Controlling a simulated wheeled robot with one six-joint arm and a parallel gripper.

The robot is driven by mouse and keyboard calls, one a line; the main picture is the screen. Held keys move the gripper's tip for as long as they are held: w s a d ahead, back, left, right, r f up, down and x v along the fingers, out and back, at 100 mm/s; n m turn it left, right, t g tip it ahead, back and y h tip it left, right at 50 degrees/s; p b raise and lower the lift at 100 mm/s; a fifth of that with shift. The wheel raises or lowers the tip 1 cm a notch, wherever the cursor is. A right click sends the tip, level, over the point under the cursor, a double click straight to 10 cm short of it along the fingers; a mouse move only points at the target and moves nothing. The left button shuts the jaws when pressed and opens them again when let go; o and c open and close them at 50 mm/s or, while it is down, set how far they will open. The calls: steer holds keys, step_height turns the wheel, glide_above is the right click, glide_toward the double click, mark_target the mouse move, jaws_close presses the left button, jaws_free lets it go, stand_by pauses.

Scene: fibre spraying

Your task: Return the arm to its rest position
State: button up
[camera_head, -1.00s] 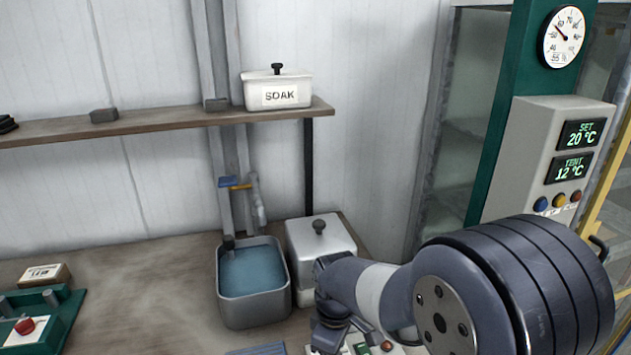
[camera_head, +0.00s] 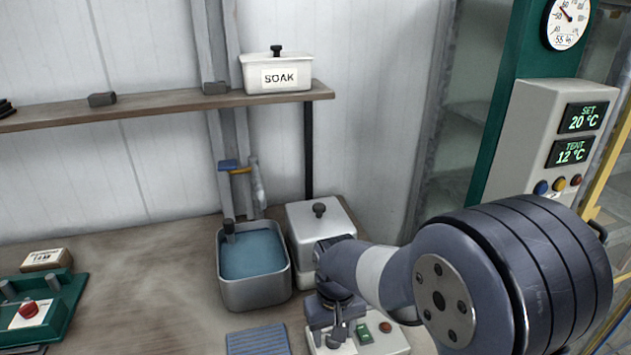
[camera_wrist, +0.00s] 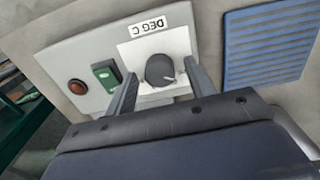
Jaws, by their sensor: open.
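My gripper (camera_head: 337,318) is at the end of my arm, low in the middle of the head view, over a pale control box (camera_head: 385,342). In the wrist view my gripper (camera_wrist: 158,88) is open, its two fingers apart. Between and beyond them is the box's dark round knob (camera_wrist: 161,70) on a white plate marked "DEG C". I cannot tell whether the fingers touch it. A green switch (camera_wrist: 106,75) and a red-brown button (camera_wrist: 78,87) sit beside the knob on the box.
A basin of blue liquid (camera_head: 254,293) and a lidded white box (camera_head: 300,222) stand behind my gripper. A blue ribbed mat (camera_head: 258,342) lies to its left. A shelf (camera_head: 150,103) with a "SOAK" container (camera_head: 278,76) is above. A cabinet panel (camera_head: 545,130) reads SET 20 °C and 12 °C.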

steer(key=m, duration=0.6)
steer(key=shift+r+m, duration=0.25)
steer(key=shift+m, duration=0.25)
step_height(320, 180, up, 6)
steer(key=shift+f, duration=0.15)
steer(key=shift+d, duration=0.15)
